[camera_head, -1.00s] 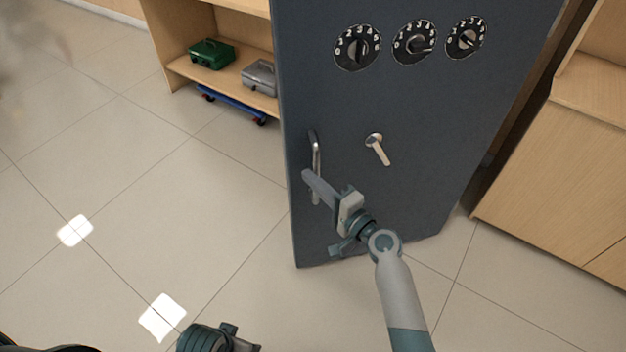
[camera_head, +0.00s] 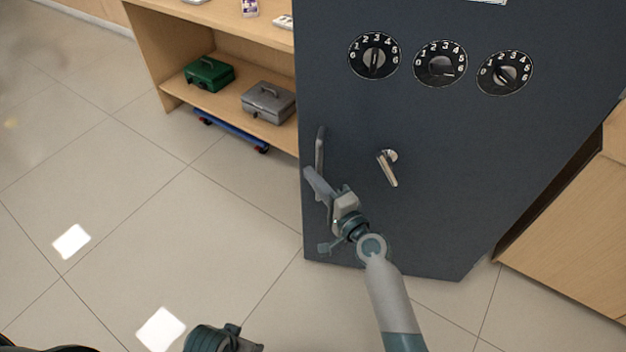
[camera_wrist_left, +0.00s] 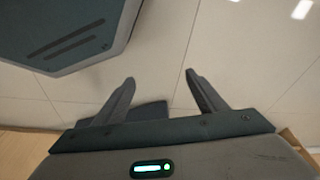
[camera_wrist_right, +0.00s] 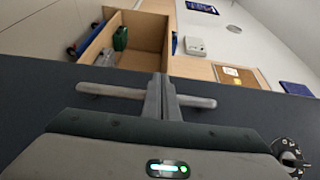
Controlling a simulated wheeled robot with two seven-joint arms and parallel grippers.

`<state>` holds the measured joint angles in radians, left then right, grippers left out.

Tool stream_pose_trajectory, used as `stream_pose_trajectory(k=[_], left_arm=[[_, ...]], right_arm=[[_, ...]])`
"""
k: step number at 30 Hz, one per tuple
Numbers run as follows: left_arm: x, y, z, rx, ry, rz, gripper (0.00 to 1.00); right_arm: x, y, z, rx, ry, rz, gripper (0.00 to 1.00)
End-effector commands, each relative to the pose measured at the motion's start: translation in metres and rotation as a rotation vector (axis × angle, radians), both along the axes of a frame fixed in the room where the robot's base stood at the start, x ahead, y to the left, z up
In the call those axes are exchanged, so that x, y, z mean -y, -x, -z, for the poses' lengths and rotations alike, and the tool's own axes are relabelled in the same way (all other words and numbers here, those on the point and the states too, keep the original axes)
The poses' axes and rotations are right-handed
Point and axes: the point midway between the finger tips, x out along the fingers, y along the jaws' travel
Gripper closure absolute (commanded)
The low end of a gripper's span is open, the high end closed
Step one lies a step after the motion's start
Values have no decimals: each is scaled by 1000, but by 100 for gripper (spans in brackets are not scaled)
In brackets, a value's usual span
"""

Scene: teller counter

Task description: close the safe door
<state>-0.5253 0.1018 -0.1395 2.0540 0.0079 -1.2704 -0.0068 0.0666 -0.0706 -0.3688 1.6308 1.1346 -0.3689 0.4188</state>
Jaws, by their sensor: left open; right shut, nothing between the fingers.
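The safe door (camera_head: 440,130) is a large dark blue-grey panel with three numbered dials, filling the upper right of the head view. A metal bar handle (camera_head: 320,150) stands upright near its left edge, and a small lever (camera_head: 388,168) sits to its right. My right gripper (camera_head: 312,183) is shut and empty at the bar handle. In the right wrist view its closed fingers (camera_wrist_right: 163,95) cross the handle (camera_wrist_right: 110,90); contact is unclear. My left gripper is open and empty over the floor in the left wrist view (camera_wrist_left: 160,82). The safe's inside is hidden.
A wooden shelf (camera_head: 215,15) left of the door holds a green cash box (camera_head: 208,73) and a grey one (camera_head: 268,102). A blue dolly (camera_head: 232,130) lies beneath. A wooden cabinet (camera_head: 575,220) stands at the right. The tiled floor at left is clear.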

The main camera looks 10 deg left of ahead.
Motion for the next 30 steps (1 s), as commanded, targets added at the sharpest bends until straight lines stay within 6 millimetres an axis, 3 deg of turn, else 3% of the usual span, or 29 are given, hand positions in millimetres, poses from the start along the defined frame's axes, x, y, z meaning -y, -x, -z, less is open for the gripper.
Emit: stream_pose_trajectory(k=[8,18,30], left_arm=[[5,4,-24,25,13,2,35],[14,2,-52,83,41,11,35],[38,-20,-55,231,109,36,35]], right_arm=[[-1,-31,3,2,1,1,100],[2,-93,1,4,0,37,100],[10,-160,3,3,0,125,100]])
